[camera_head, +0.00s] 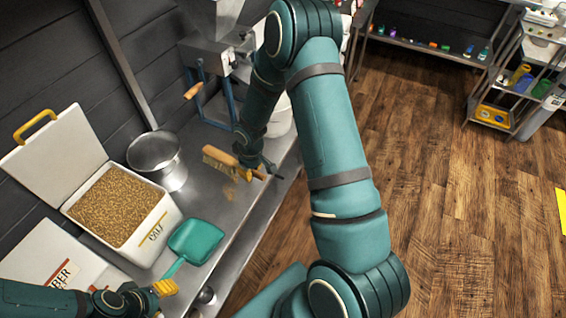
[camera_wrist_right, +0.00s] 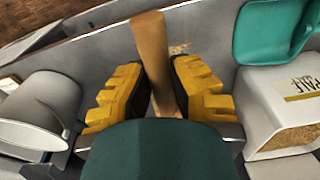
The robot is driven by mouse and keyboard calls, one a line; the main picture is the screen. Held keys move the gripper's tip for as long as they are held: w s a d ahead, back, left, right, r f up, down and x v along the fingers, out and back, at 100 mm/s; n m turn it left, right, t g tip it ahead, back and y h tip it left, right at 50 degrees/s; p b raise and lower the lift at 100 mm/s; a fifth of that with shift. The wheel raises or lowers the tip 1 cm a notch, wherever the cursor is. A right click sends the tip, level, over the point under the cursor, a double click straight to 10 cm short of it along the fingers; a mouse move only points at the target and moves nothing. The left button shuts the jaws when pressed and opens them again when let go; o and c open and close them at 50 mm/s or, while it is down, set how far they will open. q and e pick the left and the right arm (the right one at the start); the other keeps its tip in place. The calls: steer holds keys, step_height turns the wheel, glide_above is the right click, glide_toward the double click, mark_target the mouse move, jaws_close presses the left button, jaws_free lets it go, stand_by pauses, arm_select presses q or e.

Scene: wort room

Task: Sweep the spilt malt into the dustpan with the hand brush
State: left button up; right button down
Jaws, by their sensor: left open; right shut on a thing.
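The hand brush (camera_head: 219,157) has a wooden handle and pale bristles. My right gripper (camera_head: 258,171) is shut on its handle, over the steel bench. In the right wrist view the wooden handle (camera_wrist_right: 152,55) stands between the yellow fingers of my right gripper (camera_wrist_right: 160,95). A small patch of spilt malt (camera_head: 229,191) lies on the bench just below the brush; some also shows in the right wrist view (camera_wrist_right: 178,48). The green dustpan (camera_head: 196,241) lies on the bench, nearer than the malt. My left gripper (camera_head: 165,288) is open and empty near the dustpan's handle.
An open white box of grain (camera_head: 143,243) stands left of the dustpan, with a steel pot (camera_head: 158,160) behind it. A mill with a crank (camera_head: 208,60) and a white bucket (camera_head: 281,117) stand at the bench's far end. Wooden floor lies right of the bench.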

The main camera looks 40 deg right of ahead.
steer(key=d+f+n, duration=0.1)
steer(key=d+f, duration=0.7)
steer(key=d, duration=0.5)
steer(key=shift+s+d+f+b, duration=0.15)
steer(key=shift+f+b, duration=0.55)
steer(key=shift+f, duration=0.7)
steer(key=shift+s+a+f+b, duration=0.1)
steer(key=shift+f+b, duration=0.6)
steer(key=shift+f, duration=0.65)
steer(key=shift+f+b, duration=0.5)
steer(key=s+a, duration=0.4)
steer(key=a, duration=0.7)
steer(key=s+a+b, duration=0.1)
steer(key=s+a, duration=0.4)
steer(key=a, duration=0.6)
steer(key=shift+s+a, duration=0.2)
steer(key=shift+a, duration=0.2)
stand_by(0.8)
steer(key=shift+f, duration=0.1)
